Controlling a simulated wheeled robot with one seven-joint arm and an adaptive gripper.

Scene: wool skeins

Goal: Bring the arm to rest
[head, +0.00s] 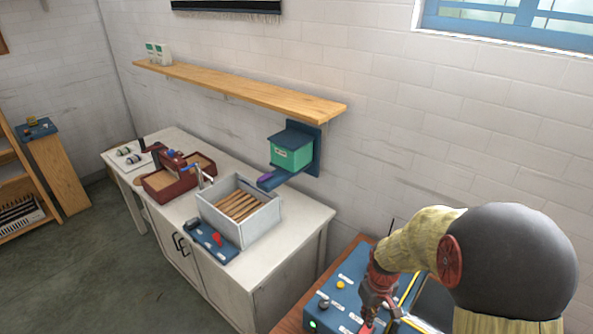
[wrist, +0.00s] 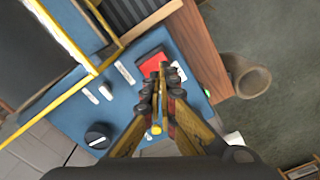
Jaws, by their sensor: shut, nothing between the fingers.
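My arm reaches in from the right of the head view, bent at a yellow-sleeved elbow, with the gripper (head: 370,318) pointing down over a blue control panel (head: 347,297). In the wrist view the gripper (wrist: 166,72) is shut and empty, its fingertips together beside a red square (wrist: 147,60) on the panel (wrist: 190,50). I cannot tell whether the fingertips touch the red square. A black knob (wrist: 97,136) and a yellow button (wrist: 156,129) show on the panel too.
A yellow-edged frame (wrist: 62,40) rises beside the gripper. A brown bin (wrist: 247,76) stands on the floor past the wooden edge. To the left, a white sink cabinet (head: 310,222) carries a grey box (head: 228,227). A wooden shelf (head: 250,90) and green box (head: 291,155) are on the wall.

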